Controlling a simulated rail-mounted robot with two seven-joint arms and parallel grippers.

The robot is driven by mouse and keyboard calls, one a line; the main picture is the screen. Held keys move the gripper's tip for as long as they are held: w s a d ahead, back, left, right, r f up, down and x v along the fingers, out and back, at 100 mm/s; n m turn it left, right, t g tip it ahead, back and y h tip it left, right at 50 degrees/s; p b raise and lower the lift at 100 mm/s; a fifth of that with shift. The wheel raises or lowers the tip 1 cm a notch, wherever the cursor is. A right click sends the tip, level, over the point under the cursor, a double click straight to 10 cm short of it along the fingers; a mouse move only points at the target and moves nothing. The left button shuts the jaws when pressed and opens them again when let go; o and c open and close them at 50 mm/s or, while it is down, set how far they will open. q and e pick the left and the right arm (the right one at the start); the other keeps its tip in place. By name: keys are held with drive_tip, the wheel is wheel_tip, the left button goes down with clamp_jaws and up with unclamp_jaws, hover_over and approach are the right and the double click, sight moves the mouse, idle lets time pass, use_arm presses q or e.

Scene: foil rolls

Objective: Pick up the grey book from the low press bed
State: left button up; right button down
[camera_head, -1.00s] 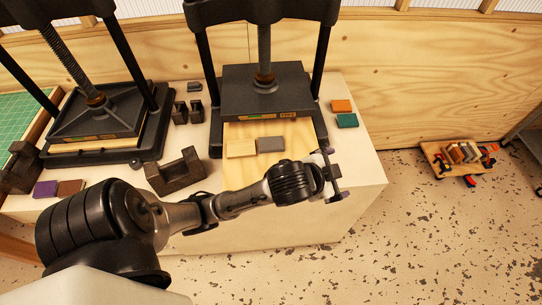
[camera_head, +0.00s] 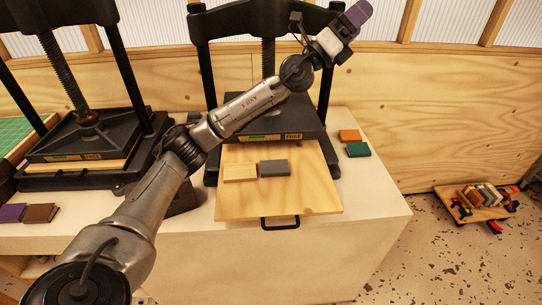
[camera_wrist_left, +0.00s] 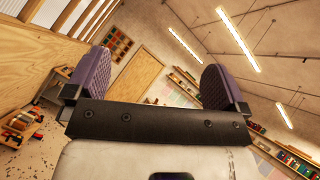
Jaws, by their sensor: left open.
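The grey book (camera_head: 274,168) lies flat on the light wooden press bed (camera_head: 290,202) that sticks out in front of the middle press, with a black handle at its front edge. A pale tan book (camera_head: 240,173) lies just left of it. My left gripper (camera_head: 352,17) is raised high at the top right of the head view, well above and apart from the grey book. In the left wrist view its two purple-padded fingers (camera_wrist_left: 158,82) stand wide apart with nothing between them. The grey book is not in the wrist view. My right gripper is not in view.
The dark press head (camera_head: 265,125) overhangs the back of the bed. A wooden cart (camera_head: 477,200) stands on the floor.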

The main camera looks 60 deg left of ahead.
use_arm(q)
drive_tip(key=w+a+f+m+g+h, duration=0.1)
drive_tip(key=w+f+m+g, duration=0.1)
drive_tip(key=f+m+g, duration=0.3)
drive_tip(key=w+a+f+m+g, duration=0.1)
drive_tip(key=a+f+m+g, duration=0.15)
drive_tip(key=f, duration=0.45)
drive_tip(key=m+g+y, duration=0.3)
drive_tip(key=g+y, duration=0.2)
drive_tip(key=g, duration=1.3)
approach(275, 166)
drive_tip(key=f, duration=0.2)
drive_tip(key=f+b, duration=0.1)
drive_tip(key=shift+d+f, duration=0.2)
drive_tip(key=shift+f, duration=0.2)
drive_tip(key=shift+s+f+b, duration=0.1)
drive_tip(key=shift+f+b, duration=0.7)
drive_tip(key=shift+f, duration=1.9)
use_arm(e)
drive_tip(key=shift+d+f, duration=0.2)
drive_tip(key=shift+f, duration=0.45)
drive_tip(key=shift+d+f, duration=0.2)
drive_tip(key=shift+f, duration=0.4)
use_arm(q)
drive_tip(key=shift+c, duration=0.5)
drive_tip(key=c, duration=0.9)
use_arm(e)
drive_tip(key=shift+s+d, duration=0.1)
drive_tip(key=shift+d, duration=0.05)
